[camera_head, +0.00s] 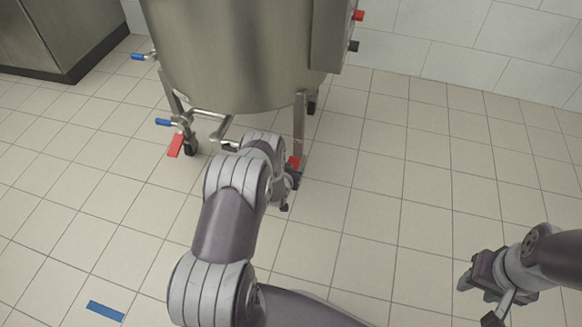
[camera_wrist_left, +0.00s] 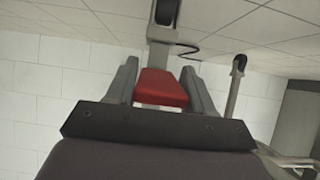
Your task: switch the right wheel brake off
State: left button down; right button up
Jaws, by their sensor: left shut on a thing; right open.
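The right wheel brake, a red pedal (camera_head: 293,161), sits low at the right front leg of the steel tank (camera_head: 235,50). In the left wrist view the red pedal (camera_wrist_left: 160,88) lies between the two grey fingers of my left gripper (camera_wrist_left: 161,78), which is shut on it. In the head view my left arm partly covers this gripper and the wheel. I cannot tell whether the pedal is up or down. My right gripper (camera_head: 477,299) is open and empty above the floor at the lower right, well apart from the tank.
Another red brake pedal (camera_head: 175,146) is on the left front wheel (camera_head: 190,146). A steel cabinet (camera_head: 60,30) stands at the upper left. A blue strip (camera_head: 105,310) lies on the floor. The tiled floor at right is clear.

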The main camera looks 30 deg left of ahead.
pick_arm(q)
jog(key=shift+r+g+h+p, duration=0.3)
jog(key=shift+r+g+p, duration=0.15)
jog(key=shift+g, duration=0.15)
jog(key=c, duration=0.5)
grip_release()
jog(key=shift+w, duration=0.1)
jog(key=shift+r, duration=0.3)
jog(key=p+v, duration=0.7)
jog(key=v, duration=0.5)
jog(key=shift+s+p, duration=0.2)
jog(key=shift+p, duration=0.15)
